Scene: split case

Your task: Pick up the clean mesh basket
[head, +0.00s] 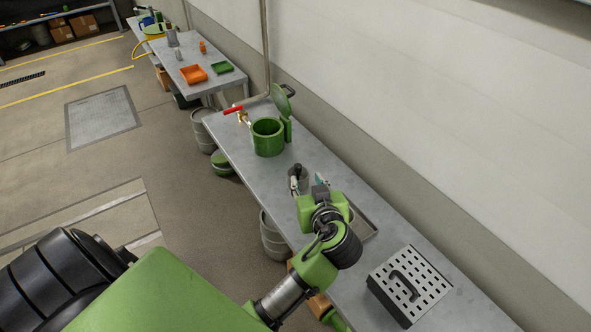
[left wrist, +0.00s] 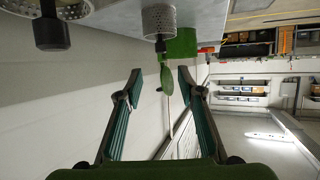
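A grey mesh basket (left wrist: 159,20) with a black handle stands on the bench in the left wrist view, ahead of my left gripper (left wrist: 160,74). Part of it shows dark in the head view (head: 298,171), just past the fingertips. A second perforated metal piece (left wrist: 75,7) with a black knob is cut off at the upper left of the wrist view. I cannot tell from looks which is clean. My left gripper (head: 309,184) is open and empty above the bench, its fingers apart and not visibly touching anything. My right gripper is out of view.
A green pot (head: 267,138) with raised lid and red-handled tap stands farther along the bench (head: 222,126). A shallow metal tray (head: 364,227) lies partly behind my left arm. A slotted box (head: 427,281) with a black handle stands nearer. A wall runs along the right.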

